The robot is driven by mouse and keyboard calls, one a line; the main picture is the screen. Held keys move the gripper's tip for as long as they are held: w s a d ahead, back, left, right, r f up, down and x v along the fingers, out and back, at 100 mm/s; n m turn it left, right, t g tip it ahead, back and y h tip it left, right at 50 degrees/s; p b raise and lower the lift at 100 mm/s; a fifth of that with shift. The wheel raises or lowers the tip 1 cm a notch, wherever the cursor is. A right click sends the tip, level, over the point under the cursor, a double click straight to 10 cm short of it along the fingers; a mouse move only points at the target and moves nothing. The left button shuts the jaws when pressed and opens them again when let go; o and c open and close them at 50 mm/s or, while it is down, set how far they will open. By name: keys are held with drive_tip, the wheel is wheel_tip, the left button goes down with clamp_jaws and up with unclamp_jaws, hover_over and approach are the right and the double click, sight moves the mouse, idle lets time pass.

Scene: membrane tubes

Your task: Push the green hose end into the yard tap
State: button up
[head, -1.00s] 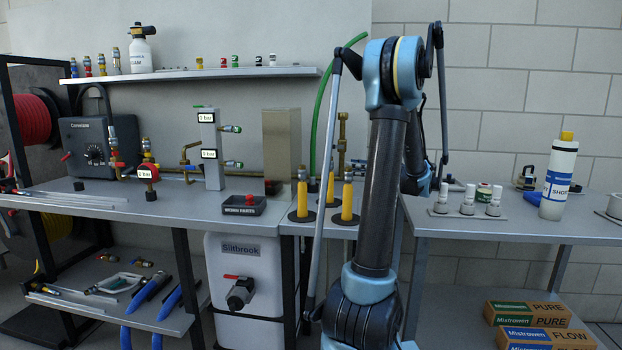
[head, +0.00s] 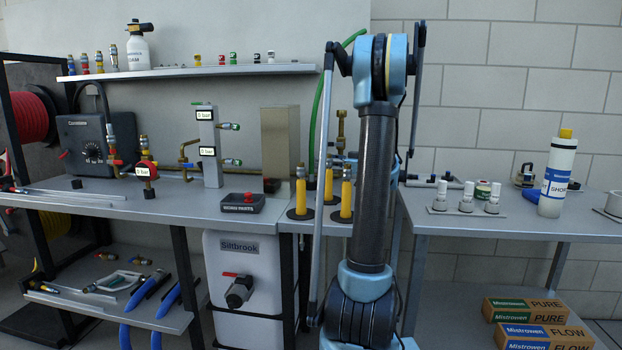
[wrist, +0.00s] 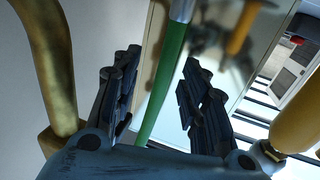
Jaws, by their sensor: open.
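The green hose (head: 317,115) arches up against the back wall in the head view, partly hidden behind my arm. In the wrist view the green hose (wrist: 168,80) runs between the two dark fingers of my gripper (wrist: 160,60). The fingers are spread, with a gap to the hose on the right side; contact on the left is unclear. A silvery end piece (wrist: 183,10) shows on the hose at the top edge. A brass upright fitting (head: 340,130), possibly the yard tap, stands behind the small table. A large brass pipe (wrist: 50,70) is close at left in the wrist view. My arm hides my gripper in the head view.
Several yellow-sleeved posts (head: 346,200) stand on the small table near the brass fitting. A yellow sleeve (wrist: 298,118) is close at right in the wrist view. A black tray (head: 243,203) and a gauge block (head: 208,150) stand left. White-capped bottles (head: 467,200) stand right.

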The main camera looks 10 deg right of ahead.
sight(312, 174)
drive_tip(key=shift+s+x, duration=0.15)
drive_tip(key=shift+x, duration=1.15)
drive_tip(key=shift+s+x, duration=0.15)
drive_tip(key=shift+x, duration=1.2)
drive_tip(key=shift+a+f, duration=0.1)
drive_tip(key=shift+a, duration=0.1)
clamp_jaws()
